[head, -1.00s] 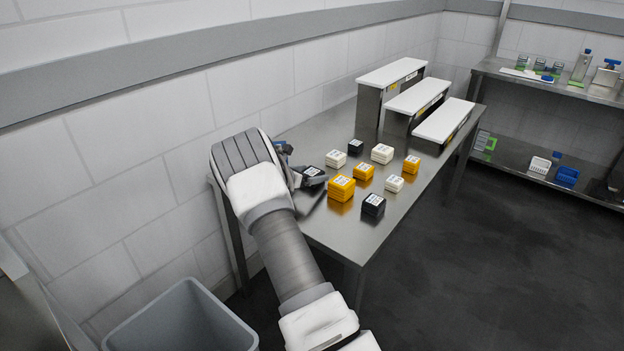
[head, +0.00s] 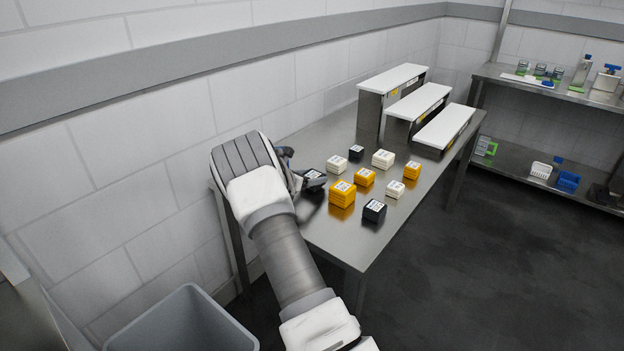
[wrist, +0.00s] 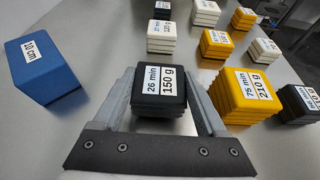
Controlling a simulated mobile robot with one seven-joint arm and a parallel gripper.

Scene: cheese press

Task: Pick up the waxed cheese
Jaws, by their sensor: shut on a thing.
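A black square block (wrist: 160,92) with a white label reading 26 min, 150 g sits between the two fingers of my gripper (wrist: 162,82) in the wrist view. My gripper is shut on its sides, with the ribbed stack upright. In the head view the black block (head: 314,175) is at the near-left part of the steel table (head: 330,240), partly hidden by my gripper. I cannot tell whether its underside touches the table.
An orange stack (wrist: 245,97) stands close to the right of my gripper, and a blue block (wrist: 42,72) to its left. Several white, orange and black stacks stand beyond. A white-topped stepped stand (head: 420,100) is at the far end. A grey bin (head: 185,320) is below left.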

